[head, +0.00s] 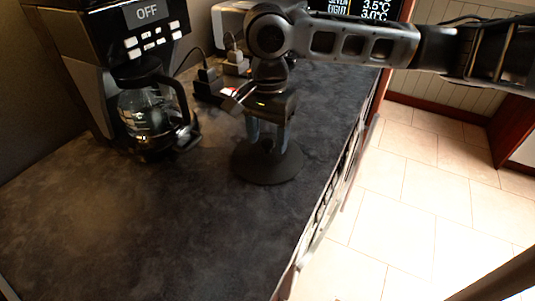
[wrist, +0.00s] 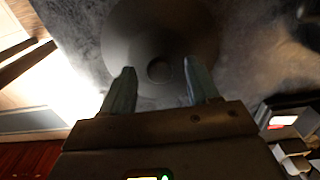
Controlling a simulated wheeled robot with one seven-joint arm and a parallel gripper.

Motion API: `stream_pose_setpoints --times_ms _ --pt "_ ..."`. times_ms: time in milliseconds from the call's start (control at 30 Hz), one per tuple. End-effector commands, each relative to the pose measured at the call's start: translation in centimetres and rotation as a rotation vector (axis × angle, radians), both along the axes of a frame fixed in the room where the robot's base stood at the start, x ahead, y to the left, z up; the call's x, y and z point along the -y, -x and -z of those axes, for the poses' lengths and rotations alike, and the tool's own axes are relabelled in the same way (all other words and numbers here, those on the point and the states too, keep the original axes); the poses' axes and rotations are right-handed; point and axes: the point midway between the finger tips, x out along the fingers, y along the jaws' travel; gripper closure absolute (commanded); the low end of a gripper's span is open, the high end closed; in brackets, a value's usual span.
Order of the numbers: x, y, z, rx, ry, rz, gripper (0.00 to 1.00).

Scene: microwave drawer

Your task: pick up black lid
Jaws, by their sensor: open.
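The black lid (head: 267,167) is a dark round disc lying on the dark countertop, near the counter's right edge in the head view. In the wrist view the lid (wrist: 160,32) is at the top centre, with a small round knob (wrist: 159,69) on it. My gripper (head: 268,140) points down over the lid in the head view. In the wrist view my gripper (wrist: 157,78) is open, with one finger on each side of the knob. Nothing is held between the fingers. I cannot tell whether the fingertips touch the lid.
A coffee maker (head: 92,62) with a glass carafe (head: 148,118) stands on the counter to the left. Plugs and cords (head: 208,82) lie behind the gripper. The front left of the countertop (head: 150,230) is clear. The counter drops to the tiled floor (head: 420,200) on the right.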

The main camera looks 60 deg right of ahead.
Motion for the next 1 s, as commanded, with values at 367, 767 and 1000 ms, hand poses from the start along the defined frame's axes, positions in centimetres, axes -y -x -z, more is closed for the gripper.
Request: stream_pose_setpoints --times_ms 367,767,1000 --pt "-0.01 -0.01 0.2 0.0 0.0 0.0 0.51" --pt "-0.01 -0.01 0.18 0.001 0.0 0.0 0.9" --pt "-0.01 -0.02 0.17 0.001 0.0 0.0 1.0"
